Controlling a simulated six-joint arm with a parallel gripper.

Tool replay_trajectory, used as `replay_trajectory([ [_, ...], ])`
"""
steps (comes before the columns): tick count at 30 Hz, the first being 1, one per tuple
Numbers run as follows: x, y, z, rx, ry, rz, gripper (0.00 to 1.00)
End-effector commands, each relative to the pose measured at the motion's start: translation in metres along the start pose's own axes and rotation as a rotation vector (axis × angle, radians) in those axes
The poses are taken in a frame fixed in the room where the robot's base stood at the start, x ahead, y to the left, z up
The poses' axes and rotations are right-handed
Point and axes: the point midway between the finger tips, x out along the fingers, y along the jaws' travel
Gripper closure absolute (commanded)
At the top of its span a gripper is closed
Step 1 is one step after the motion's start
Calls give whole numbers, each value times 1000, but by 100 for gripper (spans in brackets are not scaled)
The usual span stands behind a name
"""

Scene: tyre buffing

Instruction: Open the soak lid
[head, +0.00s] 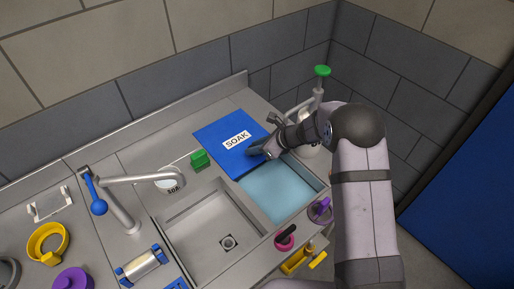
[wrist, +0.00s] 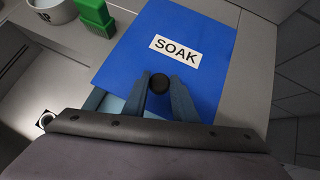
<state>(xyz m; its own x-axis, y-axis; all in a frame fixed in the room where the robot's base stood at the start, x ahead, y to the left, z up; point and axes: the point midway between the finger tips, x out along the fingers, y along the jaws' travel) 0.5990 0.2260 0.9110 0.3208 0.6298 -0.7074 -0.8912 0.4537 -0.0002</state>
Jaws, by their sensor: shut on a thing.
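The soak lid (head: 222,132) is a flat blue panel with a white SOAK label (head: 237,140). It lies at the back of the right-hand basin (head: 280,192), whose light blue inside is uncovered in front of it. The lid also fills the middle of the wrist view (wrist: 205,70), with its round black knob (wrist: 159,83) near the front edge. My gripper (head: 258,151) is at the lid's front right in the head view. In the wrist view its two fingers (wrist: 160,86) are shut on the knob, one on each side. In the head view my gripper hides the knob.
A steel sink (head: 215,228) and a faucet (head: 125,205) are further left. The wall rises close behind.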

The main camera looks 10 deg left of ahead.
Motion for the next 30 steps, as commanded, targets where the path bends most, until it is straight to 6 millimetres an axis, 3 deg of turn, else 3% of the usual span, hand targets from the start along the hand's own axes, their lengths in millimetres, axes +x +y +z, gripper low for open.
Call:
replay_trajectory([
  [1, -1, -1, 1, 0, -1, -3, 68],
  [3, -1, -1, 1, 0, -1, -3, 56],
  [16, -6, 0, 0, 0, -1, -1, 56],
  [30, -60, -2, 0, -1, -2, -4, 56],
])
